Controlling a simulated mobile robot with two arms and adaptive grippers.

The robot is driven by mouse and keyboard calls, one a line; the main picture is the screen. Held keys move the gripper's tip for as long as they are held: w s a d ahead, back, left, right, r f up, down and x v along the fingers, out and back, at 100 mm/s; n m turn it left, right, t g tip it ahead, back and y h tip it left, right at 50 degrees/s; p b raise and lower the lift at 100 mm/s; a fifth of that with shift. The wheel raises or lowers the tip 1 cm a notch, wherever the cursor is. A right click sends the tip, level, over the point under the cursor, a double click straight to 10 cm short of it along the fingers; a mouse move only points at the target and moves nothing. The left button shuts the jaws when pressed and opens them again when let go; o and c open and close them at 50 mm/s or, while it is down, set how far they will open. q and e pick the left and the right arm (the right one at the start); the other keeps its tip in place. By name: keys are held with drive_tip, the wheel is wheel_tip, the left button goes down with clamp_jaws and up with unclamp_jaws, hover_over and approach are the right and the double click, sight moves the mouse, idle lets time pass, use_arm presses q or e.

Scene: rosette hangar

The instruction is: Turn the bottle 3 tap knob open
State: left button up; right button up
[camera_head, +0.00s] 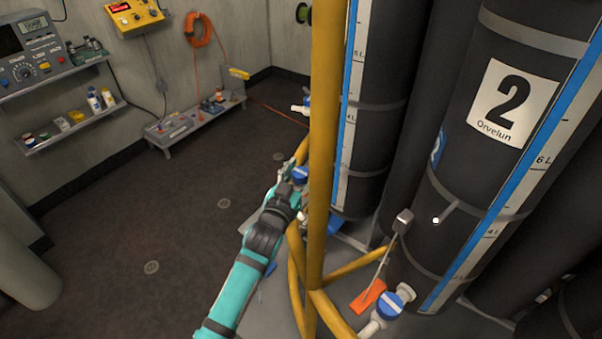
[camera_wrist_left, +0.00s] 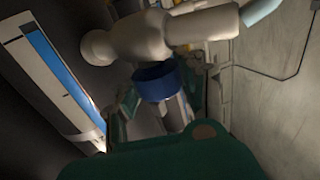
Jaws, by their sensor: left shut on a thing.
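My left arm reaches in from below, and my left gripper (camera_head: 296,182) is at a blue-and-white tap knob (camera_head: 300,174) just left of a yellow post. In the left wrist view, the gripper (camera_wrist_left: 158,103) is shut on the blue knob (camera_wrist_left: 155,82), a finger on each side. The knob sits on a white tap body (camera_wrist_left: 155,40). The tap is low by the dark bottle (camera_head: 383,90) behind the post; that bottle's number is not visible. The yellow post hides part of the tap area. My right gripper is not in view.
The yellow post (camera_head: 325,130) and its lower yellow pipes (camera_head: 335,312) stand close right of my gripper. Bottle 2 (camera_head: 480,150) has its own blue-and-white tap (camera_head: 390,304) at lower right. An orange tag (camera_head: 368,296) lies near it. Floor at left is clear.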

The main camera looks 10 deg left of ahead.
use_arm(q)
drive_tip(key=shift+f+n+y, duration=0.1)
drive_tip(key=shift+n+y, duration=0.4)
drive_tip(key=shift+y, duration=0.3)
idle(0.9)
drive_tip(key=o, duration=1.3)
drive_tip(key=shift+s, duration=0.1)
drive_tip(key=shift+c, duration=0.2)
drive_tip(key=s, duration=1.2)
drive_tip(key=shift+a, duration=0.3)
